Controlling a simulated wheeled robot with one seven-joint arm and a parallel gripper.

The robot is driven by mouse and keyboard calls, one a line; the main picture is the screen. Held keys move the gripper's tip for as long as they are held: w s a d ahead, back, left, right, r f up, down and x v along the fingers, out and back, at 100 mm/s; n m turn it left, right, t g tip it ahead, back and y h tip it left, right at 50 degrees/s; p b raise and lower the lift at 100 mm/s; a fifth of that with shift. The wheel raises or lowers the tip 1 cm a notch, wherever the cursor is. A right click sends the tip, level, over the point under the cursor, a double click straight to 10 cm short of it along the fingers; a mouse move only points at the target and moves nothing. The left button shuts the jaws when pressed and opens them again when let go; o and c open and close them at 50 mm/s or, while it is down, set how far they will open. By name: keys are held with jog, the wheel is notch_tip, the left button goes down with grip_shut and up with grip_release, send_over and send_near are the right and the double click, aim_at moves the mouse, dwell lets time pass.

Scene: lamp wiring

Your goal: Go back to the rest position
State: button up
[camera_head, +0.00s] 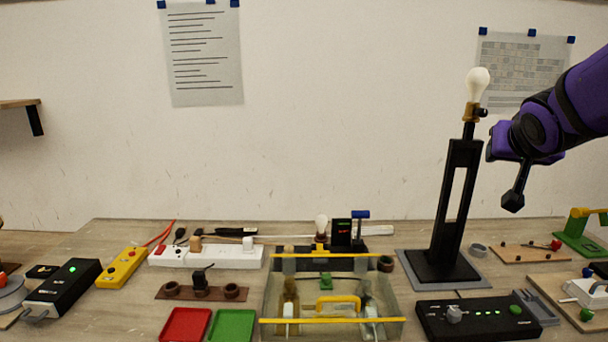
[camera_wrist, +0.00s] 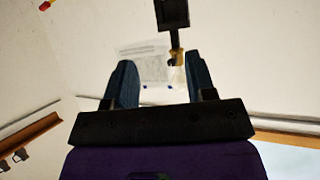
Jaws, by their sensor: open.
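My gripper (camera_wrist: 158,85) shows in the wrist view with its two dark blue fingers apart and nothing between them. In the head view my purple arm reaches in from the right, to the right of the lamp, and the gripper's fingers are hard to make out there. The black lamp stand (camera_head: 449,210) stands upright on a grey mat. A white bulb (camera_head: 478,84) sits in the brass socket at its top. In the wrist view the lamp's brass socket (camera_wrist: 177,58) appears beyond the fingertips, apart from them.
The workbench (camera_head: 110,312) is crowded. A white power strip (camera_head: 225,257), a red tray (camera_head: 185,325), a green tray (camera_head: 232,325), a clear bin (camera_head: 385,295) and a black control box (camera_head: 478,320) stand on it. A wooden board (camera_head: 520,254) lies right of the lamp. The air above the bench's left is free.

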jog(key=s+a+f+n+g+y, duration=0.2)
jog(key=s+a+g, duration=0.1)
jog(key=s, duration=0.7)
jog(key=s+a+f+n+g+y, duration=0.2)
jog(key=s+a+g, duration=0.1)
jog(key=s, duration=0.8)
jog(key=shift+s+a+f, duration=0.25)
jog(key=shift+s+f, duration=0.05)
